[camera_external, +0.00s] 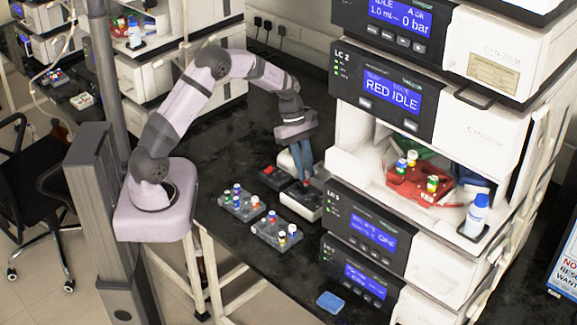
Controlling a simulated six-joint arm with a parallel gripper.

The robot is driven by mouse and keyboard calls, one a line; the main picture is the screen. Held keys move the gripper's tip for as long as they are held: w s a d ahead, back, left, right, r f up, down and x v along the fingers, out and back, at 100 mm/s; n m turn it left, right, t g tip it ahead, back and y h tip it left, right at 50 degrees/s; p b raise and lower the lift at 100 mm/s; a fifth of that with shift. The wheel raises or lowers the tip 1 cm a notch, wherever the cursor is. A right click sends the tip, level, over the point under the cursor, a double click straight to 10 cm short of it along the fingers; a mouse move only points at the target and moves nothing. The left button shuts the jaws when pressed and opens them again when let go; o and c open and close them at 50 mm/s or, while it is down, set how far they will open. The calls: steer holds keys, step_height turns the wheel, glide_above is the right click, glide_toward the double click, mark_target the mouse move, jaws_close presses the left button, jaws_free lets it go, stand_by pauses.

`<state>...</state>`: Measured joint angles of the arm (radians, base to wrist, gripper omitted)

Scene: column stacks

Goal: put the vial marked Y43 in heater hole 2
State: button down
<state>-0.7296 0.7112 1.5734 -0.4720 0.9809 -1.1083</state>
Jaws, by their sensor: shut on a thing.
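My gripper (305,181) points down over a white-sided device with a dark top (300,203), which looks like the heater. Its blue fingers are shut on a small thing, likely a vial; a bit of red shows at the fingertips. The label is too small to read, so I cannot tell whether it is Y43. I cannot tell whether the vial is above the heater or in a hole. The hole numbers are not readable.
Two grey racks (232,209) (262,236) with several capped vials stand left and in front of the heater. A dark block with a red part (270,177) is behind. The instrument stack (365,215) rises close on the right. A blue sponge (329,302) lies in front.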

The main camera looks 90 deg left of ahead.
steer(key=w+a+r+n+t+y, duration=0.2)
steer(key=w+a+n+y, duration=0.2)
steer(key=n, duration=0.7)
steer(key=shift+w+a+n, duration=0.3)
steer(key=shift+w+a, duration=0.4)
steer(key=shift+a, duration=0.2)
steer(key=shift+f, duration=0.2)
steer(key=shift+f+b, duration=1.75)
steer(key=shift+b, duration=0.6)
steer(key=shift+p, duration=0.8)
steer(key=shift+f, duration=1.2)
